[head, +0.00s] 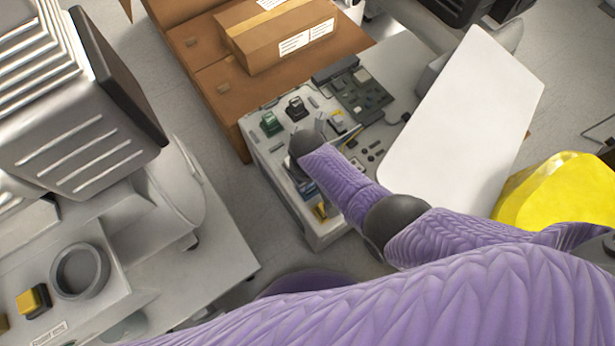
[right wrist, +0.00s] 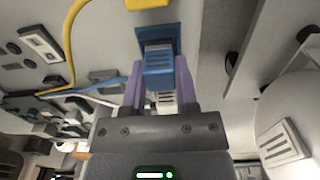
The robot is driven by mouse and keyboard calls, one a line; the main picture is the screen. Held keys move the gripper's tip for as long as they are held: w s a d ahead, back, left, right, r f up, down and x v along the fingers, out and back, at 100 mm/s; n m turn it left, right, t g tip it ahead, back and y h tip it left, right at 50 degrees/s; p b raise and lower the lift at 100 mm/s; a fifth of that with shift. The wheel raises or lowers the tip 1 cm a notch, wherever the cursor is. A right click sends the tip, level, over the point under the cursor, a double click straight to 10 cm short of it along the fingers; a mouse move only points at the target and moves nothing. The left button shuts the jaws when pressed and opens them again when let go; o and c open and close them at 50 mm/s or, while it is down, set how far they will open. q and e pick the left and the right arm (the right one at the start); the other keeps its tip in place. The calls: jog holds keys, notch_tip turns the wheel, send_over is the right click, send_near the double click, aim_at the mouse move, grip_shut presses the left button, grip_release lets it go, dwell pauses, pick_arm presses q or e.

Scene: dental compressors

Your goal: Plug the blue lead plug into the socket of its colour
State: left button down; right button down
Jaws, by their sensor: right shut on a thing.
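My right gripper (right wrist: 159,82) is shut on the blue lead plug (right wrist: 158,66), with one purple finger on each side of it. The plug's front end is at the blue socket (right wrist: 171,33), overlapping it in the right wrist view. I cannot tell whether it is touching or how far in it is. A pale blue lead (right wrist: 98,93) runs off to the left. In the head view my right gripper (head: 308,152) is over the front part of the grey unit (head: 258,150), and the arm hides the plug and socket. My left gripper is not in view.
A yellow lead (right wrist: 70,32) curves close to the left of the blue socket. Circuit boards (head: 362,95) and small parts lie on the unit's top. A white panel (head: 462,115) stands to the right. A cardboard box (head: 275,35) is behind, and a grey machine (head: 75,100) is at left.

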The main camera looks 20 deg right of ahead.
pick_arm(q)
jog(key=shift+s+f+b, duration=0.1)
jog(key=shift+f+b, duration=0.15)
jog(key=shift+b, duration=0.05)
pick_arm(e)
jog(key=shift+f, duration=0.4)
grip_release()
dwell(0.3)
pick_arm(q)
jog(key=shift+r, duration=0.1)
pick_arm(e)
jog(key=shift+r, duration=0.15)
notch_tip(320, 180, up, 7)
jog(key=p, duration=0.6)
jog(key=shift+r, duration=0.1)
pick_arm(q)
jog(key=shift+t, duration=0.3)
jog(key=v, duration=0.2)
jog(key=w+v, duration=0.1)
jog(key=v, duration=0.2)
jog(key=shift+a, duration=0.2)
pick_arm(e)
jog(key=shift+f, duration=0.25)
